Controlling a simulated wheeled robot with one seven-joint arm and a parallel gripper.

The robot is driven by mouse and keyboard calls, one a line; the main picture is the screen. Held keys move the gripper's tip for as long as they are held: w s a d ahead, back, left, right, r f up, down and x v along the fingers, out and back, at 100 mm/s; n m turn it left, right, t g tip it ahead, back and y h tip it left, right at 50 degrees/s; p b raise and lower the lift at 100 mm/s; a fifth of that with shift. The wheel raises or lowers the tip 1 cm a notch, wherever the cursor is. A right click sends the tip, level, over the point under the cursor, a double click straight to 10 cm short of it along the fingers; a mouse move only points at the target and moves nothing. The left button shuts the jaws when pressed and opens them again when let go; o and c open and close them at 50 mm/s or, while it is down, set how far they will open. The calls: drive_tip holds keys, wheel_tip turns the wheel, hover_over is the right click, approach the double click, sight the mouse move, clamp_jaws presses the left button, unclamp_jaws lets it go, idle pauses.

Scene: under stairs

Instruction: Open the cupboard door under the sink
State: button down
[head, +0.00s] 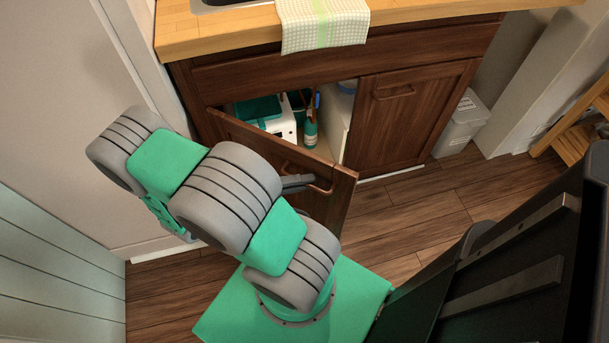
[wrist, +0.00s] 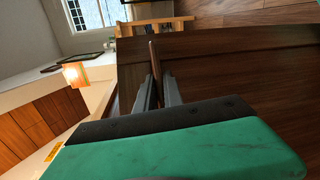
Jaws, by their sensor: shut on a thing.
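The left cupboard door (head: 338,187) under the sink is dark wood and stands partly open, swung out toward me from its left side. Its copper-coloured handle (head: 318,188) is near the free edge. My gripper (head: 300,182) is at this handle. In the wrist view my gripper (wrist: 159,92) has its two fingers closed on either side of the handle (wrist: 156,60), with the door's wood (wrist: 230,75) behind. My arm hides much of the door's lower part in the head view. Inside the cupboard (head: 345,110) are a bottle (head: 311,133) and a white container with a teal lid.
The right cupboard door (head: 400,115) is shut. A checked towel (head: 320,25) hangs over the wooden worktop (head: 420,8). A wall is close on the left. Wooden floor (head: 430,215) is clear to the right of the open door.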

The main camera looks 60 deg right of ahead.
drive_tip(key=shift+w, duration=0.1)
drive_tip(key=c, duration=1.8)
unclamp_jaws()
drive_tip(key=shift+o, duration=0.2)
drive_tip(key=p+v, duration=0.2)
drive_tip(key=v, duration=0.5)
drive_tip(key=shift+w+a, duration=0.3)
